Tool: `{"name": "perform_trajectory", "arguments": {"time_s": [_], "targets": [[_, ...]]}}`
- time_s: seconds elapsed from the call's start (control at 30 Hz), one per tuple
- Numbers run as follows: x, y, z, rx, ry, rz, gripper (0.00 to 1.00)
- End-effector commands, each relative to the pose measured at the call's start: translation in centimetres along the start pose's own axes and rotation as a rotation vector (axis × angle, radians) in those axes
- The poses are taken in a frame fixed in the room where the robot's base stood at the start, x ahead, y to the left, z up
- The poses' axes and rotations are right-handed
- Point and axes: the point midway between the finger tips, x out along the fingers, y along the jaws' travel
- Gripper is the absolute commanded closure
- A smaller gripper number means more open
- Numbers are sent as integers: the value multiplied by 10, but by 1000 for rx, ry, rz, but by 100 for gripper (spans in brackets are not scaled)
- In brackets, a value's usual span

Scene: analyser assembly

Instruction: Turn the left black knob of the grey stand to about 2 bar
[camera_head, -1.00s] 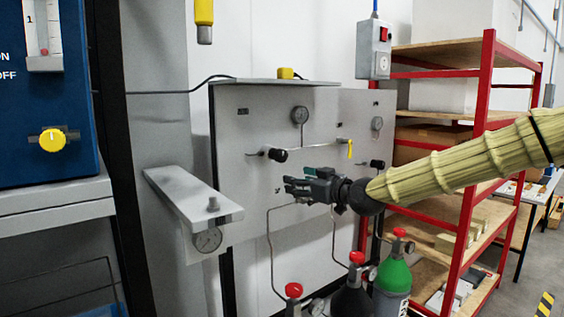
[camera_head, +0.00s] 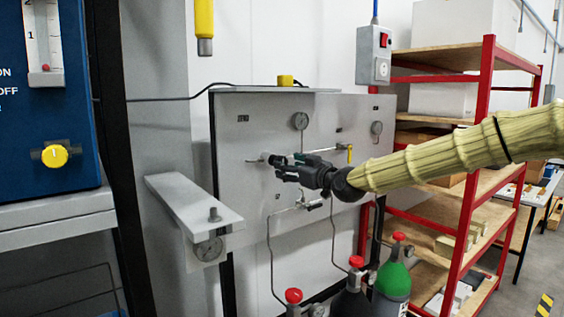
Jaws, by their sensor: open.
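The grey stand (camera_head: 245,140) is an upright grey panel in the middle of the head view, with pipes and gauges. Its left black knob (camera_head: 274,160) sits at the end of a short pipe, partly hidden by my gripper. My gripper (camera_head: 280,169) is open, its fingers pointing left, in front of or beside the knob. I cannot tell whether they touch it or stand around it. The left gauge (camera_head: 300,121) is above the knob, too small to read. The right gauge (camera_head: 376,128) is to the right. The right black knob is hidden behind my arm.
A grey shelf bracket (camera_head: 190,200) with a gauge juts out at the left of the panel. Gas bottles with red caps, one with a green top (camera_head: 394,280), stand below. A red-framed shelf (camera_head: 482,100) is at the right. A blue device (camera_head: 40,130) is at far left.

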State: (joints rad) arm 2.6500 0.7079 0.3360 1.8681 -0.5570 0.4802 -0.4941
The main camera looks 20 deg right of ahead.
Motion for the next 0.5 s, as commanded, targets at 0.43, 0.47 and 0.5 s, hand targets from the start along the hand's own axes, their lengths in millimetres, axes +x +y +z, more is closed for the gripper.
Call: {"name": "perform_trajectory", "arguments": {"time_s": [0.43,0.47,0.5], "targets": [[36,0,0,0,-1,0,42],[37,0,0,0,-1,0,42],[38,0,0,0,0,0,42]]}}
